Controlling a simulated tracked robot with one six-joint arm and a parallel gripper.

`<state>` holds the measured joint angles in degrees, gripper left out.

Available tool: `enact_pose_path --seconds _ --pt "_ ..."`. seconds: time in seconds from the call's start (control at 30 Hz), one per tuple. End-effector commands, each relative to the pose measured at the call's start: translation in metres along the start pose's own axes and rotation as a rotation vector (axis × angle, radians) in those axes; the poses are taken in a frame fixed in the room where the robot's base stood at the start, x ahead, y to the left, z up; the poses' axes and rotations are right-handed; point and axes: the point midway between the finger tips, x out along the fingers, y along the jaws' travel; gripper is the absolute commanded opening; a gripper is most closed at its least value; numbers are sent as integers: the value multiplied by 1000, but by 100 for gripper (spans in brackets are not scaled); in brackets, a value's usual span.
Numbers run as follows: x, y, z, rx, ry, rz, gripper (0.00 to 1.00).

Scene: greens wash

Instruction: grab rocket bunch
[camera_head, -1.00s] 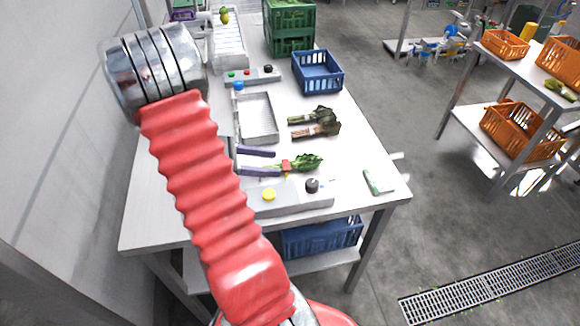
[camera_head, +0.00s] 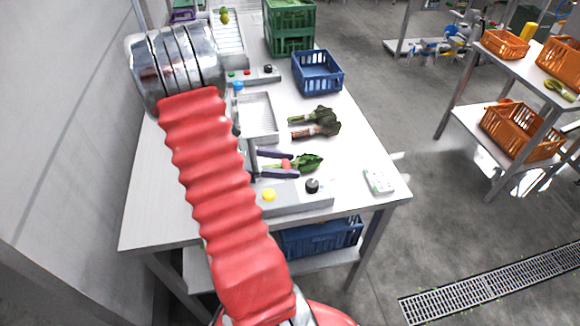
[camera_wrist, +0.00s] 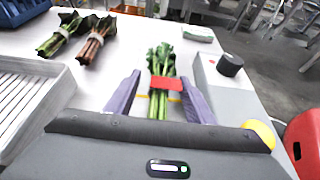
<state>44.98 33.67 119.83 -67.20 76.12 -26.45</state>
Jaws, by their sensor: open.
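A leafy green bunch (camera_head: 312,162) with a red tag lies on the white table. The near stem ends are hidden behind the gripper body.
Two other bunches, one green-stemmed (camera_head: 318,115) and one reddish-stemmed (camera_head: 322,130), lie farther back. A ridged tray (camera_head: 275,118) is at left. A grey panel with a black knob (camera_head: 312,186) and yellow button (camera_head: 268,195) sits close by. A blue crate (camera_head: 340,78) stands behind.

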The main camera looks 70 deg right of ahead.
Motion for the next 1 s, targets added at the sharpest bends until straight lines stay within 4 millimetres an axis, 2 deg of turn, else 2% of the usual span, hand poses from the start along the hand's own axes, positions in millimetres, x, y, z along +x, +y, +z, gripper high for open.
enact_pose_path --seconds 0.47,1.0 --pt "-1 0 0 0 0 1 49" --pt "-1 0 0 0 0 1 11"
